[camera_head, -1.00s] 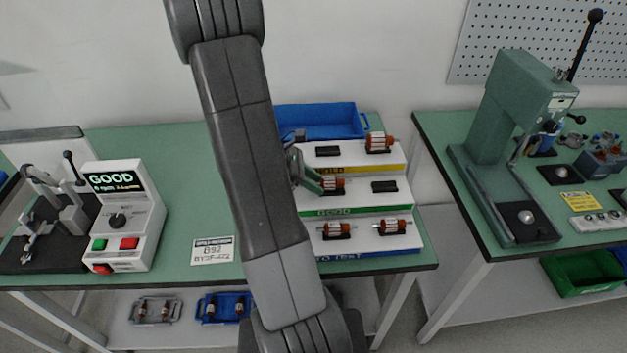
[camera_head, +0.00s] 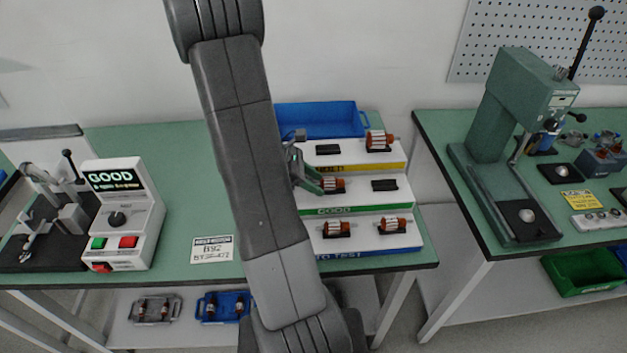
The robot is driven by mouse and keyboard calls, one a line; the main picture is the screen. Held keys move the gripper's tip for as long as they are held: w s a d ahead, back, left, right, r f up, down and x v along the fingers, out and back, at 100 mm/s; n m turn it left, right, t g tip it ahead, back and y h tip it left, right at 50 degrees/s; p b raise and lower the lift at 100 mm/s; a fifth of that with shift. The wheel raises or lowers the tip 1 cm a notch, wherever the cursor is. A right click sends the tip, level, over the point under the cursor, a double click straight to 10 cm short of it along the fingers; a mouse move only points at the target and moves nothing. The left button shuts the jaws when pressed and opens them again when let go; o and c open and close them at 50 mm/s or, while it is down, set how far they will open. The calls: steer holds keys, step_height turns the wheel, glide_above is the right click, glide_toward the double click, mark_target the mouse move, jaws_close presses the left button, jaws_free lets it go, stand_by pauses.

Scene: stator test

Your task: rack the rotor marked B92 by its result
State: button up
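The tester (camera_head: 124,215) at the left shows GOOD on its screen. A card (camera_head: 212,250) beside it reads B92. The stepped white rack (camera_head: 362,205) has a yellow-labelled top step, a green GOOD middle step and a blue TO TEST bottom step. A copper-and-steel rotor (camera_head: 333,185) sits at the left place of the GOOD step. My gripper (camera_head: 314,183) is at that rotor's left end, partly hidden by my arm; whether its fingers grip the rotor is unclear. No mark is readable on any rotor.
The GOOD step's right cradle (camera_head: 384,186) and the top step's left cradle (camera_head: 328,150) are empty. A rotor (camera_head: 379,140) sits top right; two more, left (camera_head: 337,228) and right (camera_head: 394,226), sit on TO TEST. A blue bin (camera_head: 320,120) stands behind. A green press (camera_head: 500,150) is right.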

steer(key=shift+o, duration=1)
steer(key=v, duration=1.3)
steer(key=shift+a+r, duration=0.25)
steer(key=shift+a, duration=0.05)
steer(key=x, duration=1.3)
steer(key=shift+d+f, duration=0.25)
steer(key=shift+d, duration=0.05)
steer(key=shift+r, duration=0.15)
